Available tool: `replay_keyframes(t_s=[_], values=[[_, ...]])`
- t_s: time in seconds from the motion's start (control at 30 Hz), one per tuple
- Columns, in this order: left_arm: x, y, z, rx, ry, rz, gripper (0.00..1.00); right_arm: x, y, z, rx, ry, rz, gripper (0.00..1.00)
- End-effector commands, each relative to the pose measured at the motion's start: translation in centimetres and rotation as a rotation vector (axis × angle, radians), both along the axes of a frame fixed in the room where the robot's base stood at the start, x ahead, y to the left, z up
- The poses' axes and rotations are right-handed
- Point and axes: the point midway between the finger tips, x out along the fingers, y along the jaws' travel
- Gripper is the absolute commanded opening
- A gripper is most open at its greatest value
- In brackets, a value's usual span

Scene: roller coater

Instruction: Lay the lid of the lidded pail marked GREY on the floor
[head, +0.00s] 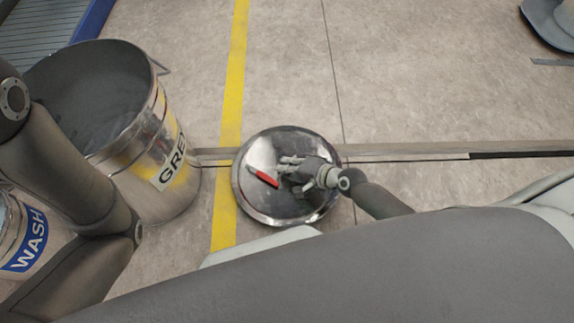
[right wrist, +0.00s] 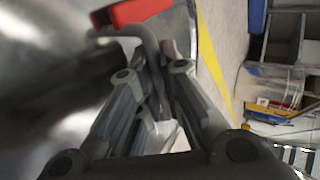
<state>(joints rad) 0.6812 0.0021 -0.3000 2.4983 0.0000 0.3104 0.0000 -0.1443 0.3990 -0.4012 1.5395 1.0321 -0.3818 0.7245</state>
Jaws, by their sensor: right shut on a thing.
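The lid (head: 262,205) is a round shiny metal disc with a red grip (head: 263,178) on its handle. In the head view it is right of the GREY pail (head: 180,165), across the yellow line. My right gripper (head: 288,168) is over the lid and shut on its handle. The right wrist view shows the fingers (right wrist: 155,75) closed at the bent metal handle (right wrist: 150,40), just below the red grip (right wrist: 140,12). I cannot tell whether the lid touches the floor. The GREY pail stands open, with grey contents. My left gripper is out of view.
A pail marked WASH (head: 25,235) stands at the lower left, partly behind my left arm. A yellow floor line (head: 235,75) and a floor strip (head: 420,150) run past the lid.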

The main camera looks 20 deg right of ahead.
Motion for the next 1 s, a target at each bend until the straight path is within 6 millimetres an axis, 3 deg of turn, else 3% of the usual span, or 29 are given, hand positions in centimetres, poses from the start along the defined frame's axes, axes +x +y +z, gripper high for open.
replay_keyframes(t_s=[1.0], values=[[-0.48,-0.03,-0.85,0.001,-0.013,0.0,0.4,0.15,0.02,-1.18,0.001,-0.004,-0.001,0.0]])
